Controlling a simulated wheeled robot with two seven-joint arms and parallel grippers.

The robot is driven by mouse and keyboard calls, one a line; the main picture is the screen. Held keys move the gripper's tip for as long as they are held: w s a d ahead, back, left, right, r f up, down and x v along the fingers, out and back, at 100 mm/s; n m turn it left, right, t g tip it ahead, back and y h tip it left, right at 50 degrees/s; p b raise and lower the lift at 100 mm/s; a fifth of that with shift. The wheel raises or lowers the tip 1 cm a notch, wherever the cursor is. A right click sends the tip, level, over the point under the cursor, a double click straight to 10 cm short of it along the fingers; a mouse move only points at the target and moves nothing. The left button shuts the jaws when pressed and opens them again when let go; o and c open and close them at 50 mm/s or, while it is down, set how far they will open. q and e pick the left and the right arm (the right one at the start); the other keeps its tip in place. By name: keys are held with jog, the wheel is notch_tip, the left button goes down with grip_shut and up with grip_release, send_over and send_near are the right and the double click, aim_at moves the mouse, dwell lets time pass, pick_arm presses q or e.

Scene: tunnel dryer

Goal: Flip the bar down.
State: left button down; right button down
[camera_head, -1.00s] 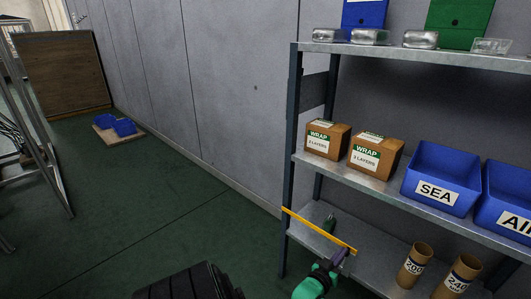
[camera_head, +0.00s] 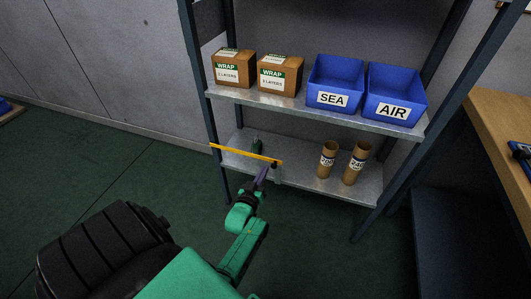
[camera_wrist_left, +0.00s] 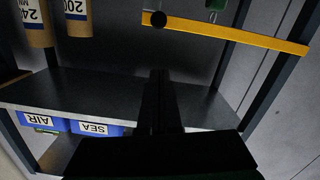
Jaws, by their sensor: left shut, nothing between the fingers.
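The yellow bar (camera_head: 240,152) runs across the front of the lower shelf's left part, raised above the board, from the left post to a dark pivot-like end at its right. It also shows in the left wrist view (camera_wrist_left: 235,34), where the picture is upside down, with a dark round knob on it. My left gripper (camera_head: 263,174) is just in front of and below the bar's right end. It is shut and empty, and its dark fingers (camera_wrist_left: 160,76) point towards the bar with a visible gap in the wrist view. My right gripper is not in view.
A green object (camera_head: 256,144) stands on the lower shelf behind the bar. Two cardboard tubes (camera_head: 327,160) stand to its right. Wrap boxes (camera_head: 234,69) and blue SEA and AIR bins (camera_head: 334,81) fill the shelf above. A wooden bench (camera_head: 495,130) is at right.

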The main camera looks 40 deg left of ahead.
pick_arm(q)
jog(key=v, duration=0.4)
jog(key=shift+s, duration=0.1)
jog(key=shift+d, duration=0.1)
jog(key=s+d+f+m+g+h+p, duration=0.3)
jog(key=s+d+f+g+p, duration=0.2)
jog(key=s+f, duration=0.3)
jog(key=s+d+f+m+g+h+p, duration=0.3)
jog(key=s+d+f+g+p, duration=0.2)
jog(key=s+f, duration=0.4)
jog(key=s+a+f+m+g+p, duration=0.1)
jog(key=s+g, duration=0.1)
jog(key=s, duration=0.6)
jog(key=s+f+m+g+p, duration=0.1)
jog(key=s+f+m+g, duration=0.1)
jog(key=s, duration=0.6)
jog(key=shift+s+a+g+y, duration=0.3)
jog(key=shift+s+a+g, duration=0.05)
jog(key=shift+g, duration=0.35)
jog(key=shift+f, duration=0.1)
